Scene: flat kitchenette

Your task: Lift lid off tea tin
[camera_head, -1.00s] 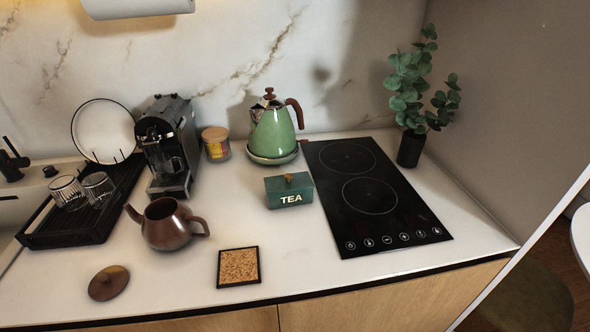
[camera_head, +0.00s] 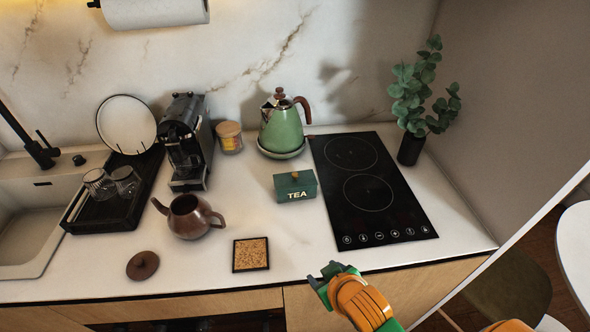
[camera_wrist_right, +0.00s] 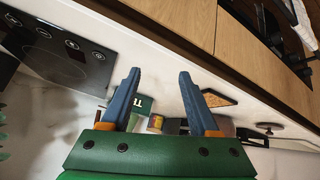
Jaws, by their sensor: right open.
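The green tea tin (camera_head: 296,189) stands on the white counter, left of the black hob, with its lid (camera_head: 295,179) on and a small brass knob on top. Part of the tin shows in the right wrist view (camera_wrist_right: 144,103), seen between the fingers. My right gripper (camera_head: 330,275) is at the counter's front edge, in front of and to the right of the tin, well apart from it. In the right wrist view its blue fingers (camera_wrist_right: 158,85) are spread and empty. My left gripper is not in view.
The hob (camera_head: 370,190) lies right of the tin and the green kettle (camera_head: 281,128) stands behind it. A cork mat (camera_head: 251,254), brown teapot (camera_head: 188,217) and its loose lid (camera_head: 142,265) are to the left. Counter directly before the tin is clear.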

